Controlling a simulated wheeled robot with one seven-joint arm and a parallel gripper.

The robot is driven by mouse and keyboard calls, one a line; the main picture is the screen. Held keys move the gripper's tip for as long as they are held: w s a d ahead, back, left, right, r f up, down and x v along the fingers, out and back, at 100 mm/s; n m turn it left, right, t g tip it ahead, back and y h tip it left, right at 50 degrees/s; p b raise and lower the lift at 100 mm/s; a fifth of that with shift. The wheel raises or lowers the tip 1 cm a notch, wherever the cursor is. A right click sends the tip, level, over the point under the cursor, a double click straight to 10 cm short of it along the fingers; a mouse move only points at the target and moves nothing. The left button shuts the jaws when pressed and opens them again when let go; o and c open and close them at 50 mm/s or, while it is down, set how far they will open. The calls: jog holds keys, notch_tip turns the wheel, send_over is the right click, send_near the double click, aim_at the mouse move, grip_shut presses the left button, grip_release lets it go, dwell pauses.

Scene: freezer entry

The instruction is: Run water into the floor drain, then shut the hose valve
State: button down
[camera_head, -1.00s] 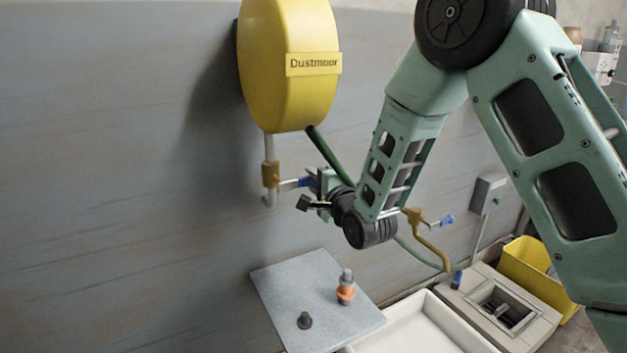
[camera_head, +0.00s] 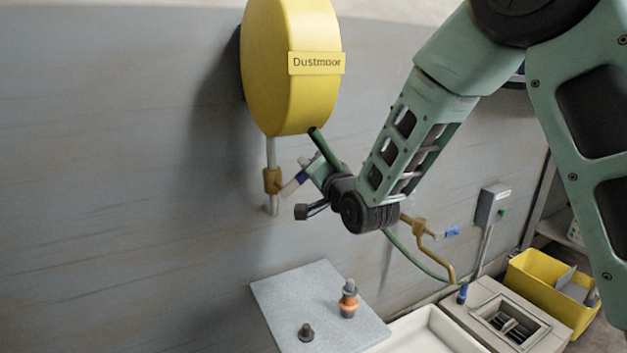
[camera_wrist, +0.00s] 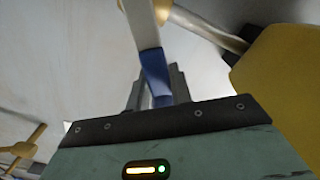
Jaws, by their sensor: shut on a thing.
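The yellow hose reel (camera_head: 290,75) hangs on the wall, with a pipe and brass valve (camera_head: 272,180) below it. The valve's lever (camera_head: 289,188), pale with a blue end, slants up to the right. My gripper (camera_head: 307,174) is shut on the blue end, which also shows between the fingers in the wrist view (camera_wrist: 155,72). The green hose (camera_head: 322,148) passes behind my arm and drops toward a blue nozzle (camera_head: 462,294) at the floor drain (camera_head: 474,312), a grey block with a dark grated opening. I cannot see water running.
A second brass fitting with a blue handle (camera_head: 451,231) stands right of my wrist. A grey board (camera_head: 290,300) carries two small fittings, beside a white tray (camera_head: 430,335). A grey switch box (camera_head: 493,205) is on the wall.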

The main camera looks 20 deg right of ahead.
jog(key=shift+a+r+n+b, duration=0.3)
jog(key=shift+a+r+n, duration=0.1)
jog(key=shift+n, duration=0.6)
jog(key=shift+s, duration=0.1)
jog(key=c, duration=1.2)
grip_release()
jog(key=shift+c, duration=0.2)
jog(key=shift+r, duration=0.1)
jog(key=s+d+b, duration=0.2)
jog(key=s+b, duration=0.3)
jog(key=s, duration=0.7)
jog(key=shift+d+f, duration=0.25)
jog(key=shift+f, duration=0.05)
jog(key=shift+s+d+r+b, duration=0.1)
jog(key=shift+s+d+b, duration=0.05)
jog(key=shift+s+b, duration=0.9)
jog(key=shift+s+d+r+b, duration=0.15)
jog(key=shift+s+b, duration=0.5)
jog(key=shift+b, duration=0.8)
jog(key=shift+s+d+b, duration=0.15)
jog(key=shift+s+b, duration=0.7)
jog(key=shift+b, duration=0.4)
